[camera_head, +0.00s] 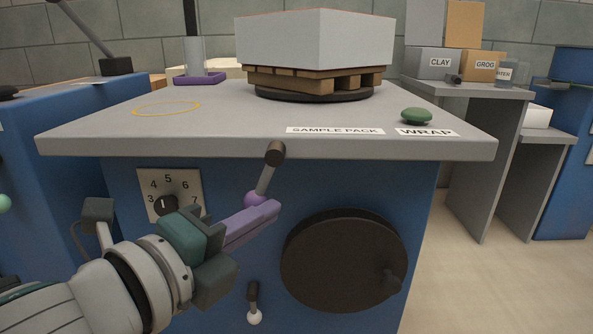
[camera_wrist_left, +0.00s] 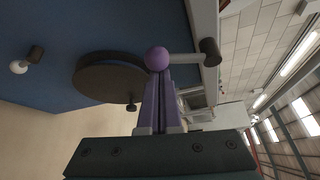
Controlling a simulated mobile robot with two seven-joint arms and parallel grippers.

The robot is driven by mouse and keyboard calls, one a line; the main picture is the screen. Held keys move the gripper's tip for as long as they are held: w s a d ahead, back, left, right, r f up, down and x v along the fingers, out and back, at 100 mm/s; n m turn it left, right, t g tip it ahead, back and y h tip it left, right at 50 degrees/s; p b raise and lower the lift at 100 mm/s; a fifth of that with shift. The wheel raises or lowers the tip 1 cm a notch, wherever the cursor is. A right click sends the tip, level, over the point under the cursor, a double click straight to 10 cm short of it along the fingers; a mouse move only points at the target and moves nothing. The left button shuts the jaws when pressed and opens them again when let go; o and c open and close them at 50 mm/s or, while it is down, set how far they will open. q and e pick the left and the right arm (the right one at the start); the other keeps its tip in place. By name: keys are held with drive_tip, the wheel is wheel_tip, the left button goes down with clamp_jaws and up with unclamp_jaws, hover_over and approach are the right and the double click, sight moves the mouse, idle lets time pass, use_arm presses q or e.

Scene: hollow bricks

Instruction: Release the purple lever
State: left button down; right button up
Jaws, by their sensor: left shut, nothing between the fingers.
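The purple lever has a purple ball (camera_head: 255,199) at its lower end and a grey rod rising to a dark cap, on the front of the blue cabinet. It also shows in the left wrist view (camera_wrist_left: 158,58), its rod pointing right. My left gripper (camera_head: 272,208) has purple fingers, pressed together with nothing between them. The fingertips, also in the left wrist view (camera_wrist_left: 158,76), are right by the ball; I cannot tell whether they touch it. In the head view the fingers partly cover the ball. My right gripper is not in view.
A dark handwheel (camera_head: 343,262) sits right of the lever, a white-ball lever (camera_head: 254,304) below, and a numbered dial (camera_head: 168,195) to the left.

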use_arm(q)
drive_tip(key=shift+a+r+m+g+y+p, duration=0.35)
drive_tip(key=shift+a+r+m+y+p, duration=0.45)
drive_tip(key=shift+p, duration=1.55)
drive_tip(key=shift+a+r+m+g+y+p, duration=0.45)
drive_tip(key=shift+m+p, duration=0.6)
drive_tip(key=shift+p, duration=1.3)
drive_tip(key=shift+a+r+m+g+y+p, duration=0.3)
drive_tip(key=shift+a+m+y+p, duration=0.55)
drive_tip(key=shift+p, duration=1.5)
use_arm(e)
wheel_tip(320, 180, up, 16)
use_arm(q)
drive_tip(key=shift+r, duration=0.1)
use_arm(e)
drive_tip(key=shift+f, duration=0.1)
